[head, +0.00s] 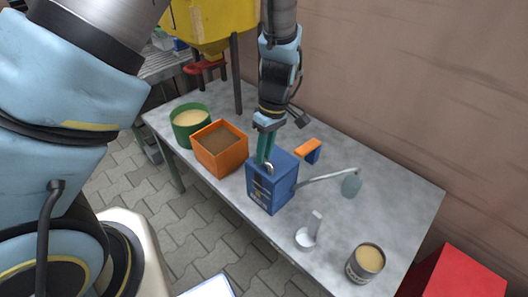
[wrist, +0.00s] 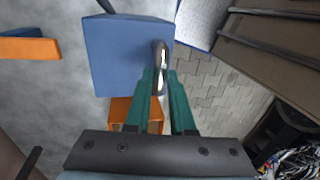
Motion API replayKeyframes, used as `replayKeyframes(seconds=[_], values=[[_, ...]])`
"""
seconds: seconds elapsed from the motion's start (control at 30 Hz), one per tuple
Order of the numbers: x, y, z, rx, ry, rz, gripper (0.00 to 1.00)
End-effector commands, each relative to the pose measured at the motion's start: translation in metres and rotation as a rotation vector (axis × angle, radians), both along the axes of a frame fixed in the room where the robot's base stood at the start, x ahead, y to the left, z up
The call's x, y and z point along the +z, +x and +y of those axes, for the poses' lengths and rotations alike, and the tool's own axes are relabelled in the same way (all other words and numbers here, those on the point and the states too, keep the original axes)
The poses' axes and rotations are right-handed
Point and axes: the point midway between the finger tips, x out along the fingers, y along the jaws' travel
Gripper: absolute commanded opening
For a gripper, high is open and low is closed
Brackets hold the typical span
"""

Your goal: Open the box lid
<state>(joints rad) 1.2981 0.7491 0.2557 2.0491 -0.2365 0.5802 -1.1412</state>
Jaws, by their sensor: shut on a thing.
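A blue box (head: 266,191) stands on the grey table, with printed marks on its front. Its lid (wrist: 118,50) looks flat and down in the wrist view. A metal ring handle (wrist: 160,52) sits at the lid's edge, and in the head view (head: 269,168) the fingers partly hide it. My gripper (head: 265,158) points down at the box with its green fingers. In the wrist view my gripper (wrist: 164,84) is shut on the ring handle. Whether there is any gap under the lid cannot be told.
An orange bin (head: 220,160) and a green pot (head: 190,138) stand left of the box. An orange-and-blue piece (head: 308,150) lies behind it. A grey-ended bent rod (head: 351,186), white scoop (head: 308,235) and tin (head: 364,263) are to the right on the table (head: 400,205).

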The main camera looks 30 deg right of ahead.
Motion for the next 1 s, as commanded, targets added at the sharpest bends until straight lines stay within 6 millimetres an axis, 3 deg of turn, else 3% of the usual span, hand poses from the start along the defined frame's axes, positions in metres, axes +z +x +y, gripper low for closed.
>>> replayKeyframes(seconds=[0.27, 0.6, 0.9, 1.0], values=[[0.014, 0.003, -0.009, -0.003, 0.117, 0.028, 0.00], [0.029, 0.010, -0.033, -0.003, 0.405, 0.102, 0.00], [0.038, 0.017, -0.061, -0.001, 0.387, 0.099, 0.00], [0.036, 0.019, -0.068, -0.003, 0.483, 0.123, 0.00]])
